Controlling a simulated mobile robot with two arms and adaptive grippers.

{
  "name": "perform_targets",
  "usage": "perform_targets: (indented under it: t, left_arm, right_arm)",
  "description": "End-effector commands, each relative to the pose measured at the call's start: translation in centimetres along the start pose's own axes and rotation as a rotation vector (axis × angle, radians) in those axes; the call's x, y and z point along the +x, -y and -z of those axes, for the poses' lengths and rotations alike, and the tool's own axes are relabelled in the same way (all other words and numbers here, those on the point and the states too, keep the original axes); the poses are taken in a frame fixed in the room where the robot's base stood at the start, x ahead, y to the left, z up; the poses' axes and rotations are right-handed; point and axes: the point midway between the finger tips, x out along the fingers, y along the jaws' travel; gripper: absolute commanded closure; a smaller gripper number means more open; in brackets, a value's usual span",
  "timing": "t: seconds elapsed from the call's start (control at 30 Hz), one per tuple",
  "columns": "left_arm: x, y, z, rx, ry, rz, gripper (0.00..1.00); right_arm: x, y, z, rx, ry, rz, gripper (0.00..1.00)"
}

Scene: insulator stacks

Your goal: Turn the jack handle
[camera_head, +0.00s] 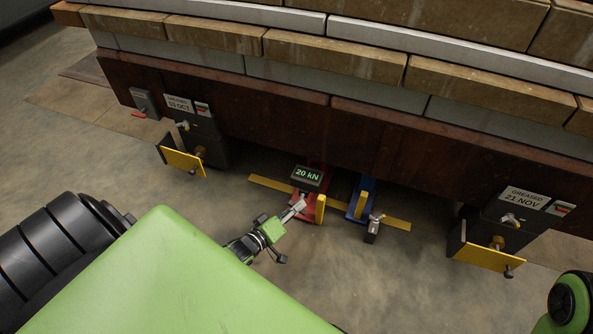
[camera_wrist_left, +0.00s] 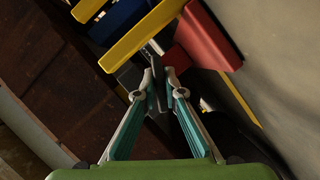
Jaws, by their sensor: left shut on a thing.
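The red jack (camera_head: 304,211) stands on the floor at the foot of the stack, below a display reading 20 kN (camera_head: 307,175). It also shows in the left wrist view as a red body (camera_wrist_left: 205,35). A yellow bar (camera_head: 320,208) rises at its right side. My left gripper (camera_head: 287,217) reaches the jack's near side. In the left wrist view its teal fingers (camera_wrist_left: 160,85) are closed on a slim dark grey piece, apparently the jack handle (camera_wrist_left: 158,98). The fingers partly hide it. My right gripper is not in view.
A blue jack (camera_head: 357,204) with a yellow bar and grey end piece stands to the right. A yellow strip (camera_head: 268,183) lies on the floor. Dark boxes with yellow plates (camera_head: 183,162) (camera_head: 487,258) flank the jacks. The heavy beam (camera_head: 270,120) overhangs behind. Front floor is clear.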

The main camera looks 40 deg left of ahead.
Motion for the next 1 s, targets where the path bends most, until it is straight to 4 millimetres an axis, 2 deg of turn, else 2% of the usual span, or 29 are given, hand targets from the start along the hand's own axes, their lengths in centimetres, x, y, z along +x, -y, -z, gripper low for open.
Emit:
perform_targets:
  t: [0.5, 0.53, 0.6, 1.0]
  left_arm:
    - [-0.07, 0.12, -0.23, 0.001, 0.004, 0.004, 1.00]
    - [-0.07, 0.12, -0.23, 0.001, 0.004, 0.004, 0.85]
    - [-0.07, 0.11, -0.22, 0.001, 0.003, 0.004, 0.74]
    - [-0.45, 0.05, -0.06, 0.001, 0.001, 0.002, 0.74]
  right_arm:
    - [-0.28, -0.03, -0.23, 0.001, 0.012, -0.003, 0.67]
    - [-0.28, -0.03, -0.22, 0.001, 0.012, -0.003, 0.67]
    - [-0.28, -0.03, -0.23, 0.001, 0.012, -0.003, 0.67]
    - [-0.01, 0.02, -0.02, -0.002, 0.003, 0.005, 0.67]
